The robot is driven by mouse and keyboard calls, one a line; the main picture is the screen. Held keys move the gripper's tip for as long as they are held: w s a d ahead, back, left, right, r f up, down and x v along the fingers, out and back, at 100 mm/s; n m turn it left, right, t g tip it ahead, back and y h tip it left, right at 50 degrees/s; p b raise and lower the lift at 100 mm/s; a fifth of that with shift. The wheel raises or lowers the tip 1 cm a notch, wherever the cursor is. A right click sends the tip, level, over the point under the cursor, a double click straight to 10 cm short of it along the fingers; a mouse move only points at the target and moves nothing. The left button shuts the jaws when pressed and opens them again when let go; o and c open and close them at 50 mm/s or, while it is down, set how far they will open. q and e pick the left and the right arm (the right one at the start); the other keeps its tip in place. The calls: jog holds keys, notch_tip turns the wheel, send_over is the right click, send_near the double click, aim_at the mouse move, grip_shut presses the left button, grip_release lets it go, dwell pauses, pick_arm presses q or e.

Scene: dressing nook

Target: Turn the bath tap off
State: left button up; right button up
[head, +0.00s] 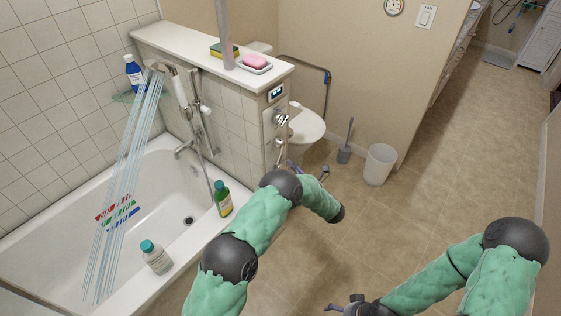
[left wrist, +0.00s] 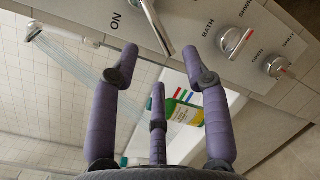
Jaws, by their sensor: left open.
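Water streams from the shower head (head: 158,67) into the white bath (head: 60,225). A control panel (head: 268,118) with chrome controls is on the end of the tiled half wall. In the left wrist view, a chrome lever (left wrist: 157,25) points near the label ON. Beside it are a round chrome knob (left wrist: 235,42) marked BATH and SHWR, and a smaller knob (left wrist: 276,66) marked OPEN and SHUT. My left gripper (left wrist: 160,68) is open and empty in front of the panel, below the lever and touching nothing visible. My right gripper (head: 340,306) is partly cut off at the bottom.
A green bottle (head: 222,198) and a white bottle (head: 156,257) stand on the bath rim. A bath spout (head: 184,148) juts from the tiles. A toilet (head: 306,127), a toilet brush (head: 345,145) and a bin (head: 380,163) stand beyond. The floor at right is clear.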

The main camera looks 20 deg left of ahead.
aim_at(280, 160)
pick_arm(q)
jog(key=b+x, duration=0.1)
jog(key=x, duration=0.5)
jog(key=shift+f, duration=0.15)
jog(key=shift+b+x, duration=0.4)
jog(key=shift+x, duration=0.5)
grip_shut()
